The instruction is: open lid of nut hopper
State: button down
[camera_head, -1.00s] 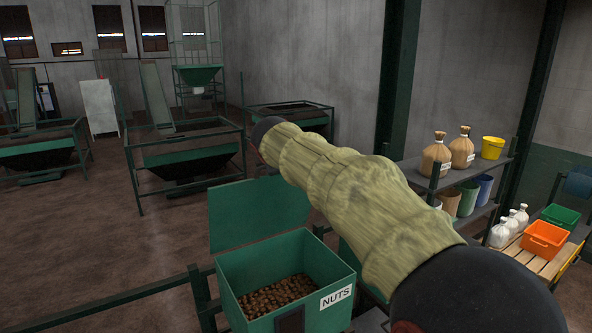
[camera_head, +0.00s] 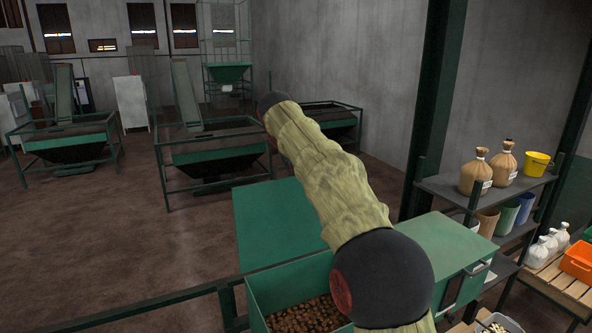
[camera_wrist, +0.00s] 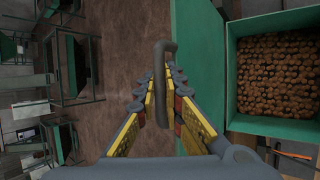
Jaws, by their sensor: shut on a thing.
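The green nut hopper (camera_head: 262,297) stands open at the bottom of the head view, with brown nuts (camera_head: 308,316) inside. It also shows at the right of the wrist view (camera_wrist: 276,125). Its flat green lid (camera_head: 272,228) is swung up at the hopper's back edge, and shows as a green strip in the wrist view (camera_wrist: 197,40). My gripper (camera_wrist: 163,100) has its yellow-padded fingers shut on the dark grey lid handle (camera_wrist: 164,55). The gripper is hidden behind my sleeved arm in the head view.
A second green hopper with a shut lid (camera_head: 440,243) stands to the right of the nut hopper. A green rail (camera_head: 150,302) runs along the front left. A shelf (camera_head: 440,188) with sacks and buckets is at the right. Brown floor is open behind the lid.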

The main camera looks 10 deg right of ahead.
jog(key=shift+w+a+f+g, duration=0.25)
jog(key=shift+w+f+g, duration=0.1)
jog(key=shift+w, duration=0.35)
jog(key=c, duration=1.9)
grip_release()
jog(key=shift+w, duration=0.1)
jog(key=shift+r, duration=0.25)
jog(key=v, duration=1.1)
jog(key=shift+s+a+r, duration=0.15)
jog(key=shift+s+r, duration=0.1)
jog(key=shift+s, duration=0.05)
